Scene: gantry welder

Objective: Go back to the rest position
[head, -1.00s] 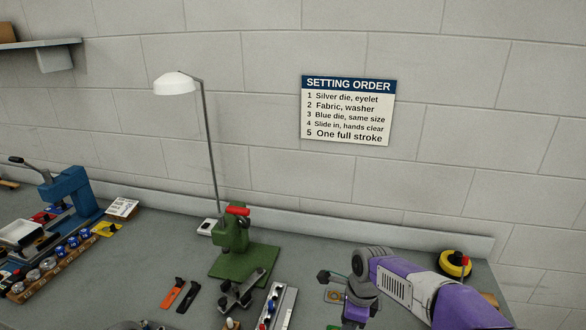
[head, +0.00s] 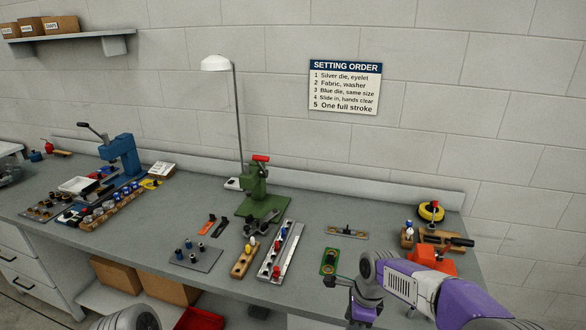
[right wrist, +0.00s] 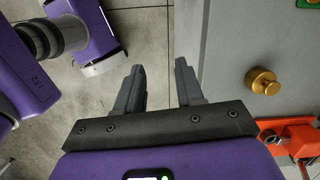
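My right gripper (right wrist: 160,68) is open and empty in the right wrist view. Its two dark fingers are apart, over the tiled floor beside the edge of a grey surface. In the head view my purple right arm (head: 425,288) reaches in from the lower right, over the right part of the bench; its fingers are not clear there. My left gripper is not in view.
The grey bench (head: 130,238) holds a green press (head: 254,182), a blue press (head: 124,155), a lamp (head: 216,63) and a die rail (head: 282,252). An orange tool (head: 432,260) stands close behind my right arm. A brass knob (right wrist: 263,82) is right of the fingers.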

